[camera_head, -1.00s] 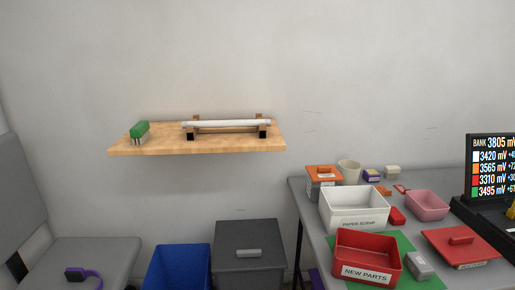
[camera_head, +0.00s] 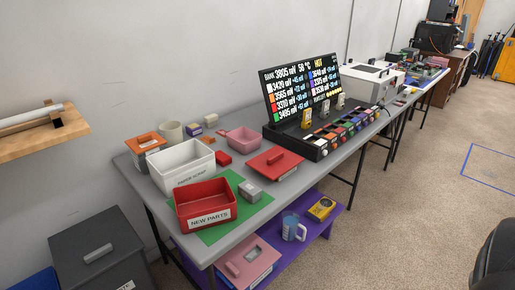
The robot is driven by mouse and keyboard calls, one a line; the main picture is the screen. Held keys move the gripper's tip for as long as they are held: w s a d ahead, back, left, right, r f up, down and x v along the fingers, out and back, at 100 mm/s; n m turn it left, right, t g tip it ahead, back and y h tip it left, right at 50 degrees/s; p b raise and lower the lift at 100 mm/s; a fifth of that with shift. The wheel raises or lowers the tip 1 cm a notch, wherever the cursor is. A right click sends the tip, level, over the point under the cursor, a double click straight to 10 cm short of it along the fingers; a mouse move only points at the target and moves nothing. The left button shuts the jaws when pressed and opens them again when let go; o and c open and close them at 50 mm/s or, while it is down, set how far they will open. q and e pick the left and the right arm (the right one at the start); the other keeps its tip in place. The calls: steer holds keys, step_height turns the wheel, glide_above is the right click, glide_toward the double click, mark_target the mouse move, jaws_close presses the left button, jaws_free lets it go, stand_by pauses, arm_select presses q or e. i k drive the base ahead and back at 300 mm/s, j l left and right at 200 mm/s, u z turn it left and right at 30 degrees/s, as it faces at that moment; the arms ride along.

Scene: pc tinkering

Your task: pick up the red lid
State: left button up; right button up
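The red lid (camera_head: 275,164) lies flat on the grey table, a square red plate with a raised handle on top and a label on its front edge. It is behind and right of the red NEW PARTS bin (camera_head: 205,205), which stands open on a green mat (camera_head: 230,229). The lid is apart from the bin. Neither of my grippers shows in the head view.
A white PAPER SCRAP bin (camera_head: 182,165), pink container (camera_head: 238,140) and grey block (camera_head: 250,190) stand near the lid. A black display unit (camera_head: 303,95) is behind it. A purple lower shelf (camera_head: 320,232) holds a mug and boxes. The right floor is open.

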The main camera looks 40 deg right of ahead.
mark_target(278, 160)
steer(key=z, duration=1.25)
